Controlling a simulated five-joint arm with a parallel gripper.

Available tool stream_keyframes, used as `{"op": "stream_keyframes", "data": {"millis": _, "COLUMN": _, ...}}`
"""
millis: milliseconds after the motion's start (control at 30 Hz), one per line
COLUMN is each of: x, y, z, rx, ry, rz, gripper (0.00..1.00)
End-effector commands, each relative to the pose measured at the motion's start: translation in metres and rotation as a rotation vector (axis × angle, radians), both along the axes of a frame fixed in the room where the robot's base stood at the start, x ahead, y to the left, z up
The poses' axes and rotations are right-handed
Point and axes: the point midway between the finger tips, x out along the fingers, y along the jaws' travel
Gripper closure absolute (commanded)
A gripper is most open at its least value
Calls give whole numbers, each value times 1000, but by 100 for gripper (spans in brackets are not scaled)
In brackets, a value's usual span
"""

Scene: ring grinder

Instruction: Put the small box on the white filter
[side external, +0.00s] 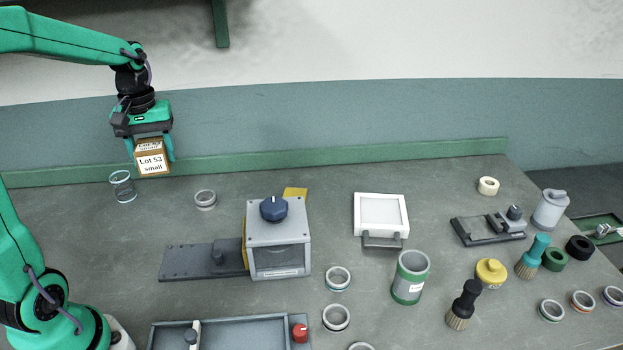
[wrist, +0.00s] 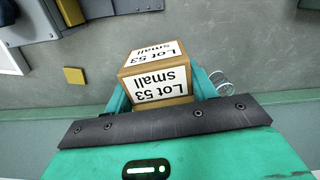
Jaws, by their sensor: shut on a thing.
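The small box (side external: 152,160) is a brown carton with white labels reading "Lot 53 small". My gripper (side external: 150,150) is shut on it and holds it in the air near the back left of the bench. In the wrist view the box (wrist: 155,75) sits between the green fingers of my gripper (wrist: 160,92). The white filter (side external: 381,197) appears to be the square white frame with a pale panel and a grey handle, lying right of centre on the bench, well to the right of my gripper. Its top looks bare.
A grey machine with a blue knob (side external: 278,240) stands between my gripper and the white frame. A clear glass (side external: 122,187) and a metal ring (side external: 205,200) are near the box. A green-banded canister (side external: 410,277) stands in front of the frame. Brushes, rings and jars crowd the right.

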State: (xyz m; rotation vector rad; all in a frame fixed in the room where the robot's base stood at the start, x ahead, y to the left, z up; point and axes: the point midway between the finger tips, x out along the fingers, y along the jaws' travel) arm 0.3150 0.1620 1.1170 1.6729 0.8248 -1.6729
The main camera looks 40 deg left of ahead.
Motion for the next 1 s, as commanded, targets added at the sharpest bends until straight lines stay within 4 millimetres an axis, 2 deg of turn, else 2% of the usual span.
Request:
{"op": "stream_keyframes", "data": {"millis": 267, "x": 36, "y": -22, "z": 6, "rx": 0, "ry": -1, "rz": -16, "gripper": 76}}
{"op": "stream_keyframes", "data": {"millis": 467, "x": 70, "y": -50, "z": 10, "rx": 0, "ry": 0, "rz": -32, "gripper": 76}}
{"op": "stream_keyframes", "data": {"millis": 767, "x": 131, "y": -124, "z": 14, "rx": 0, "ry": -1, "rz": -59, "gripper": 76}}
{"op": "stream_keyframes", "data": {"millis": 1000, "x": 166, "y": -198, "z": 15, "rx": -1, "ry": -1, "rz": -80, "gripper": 76}}
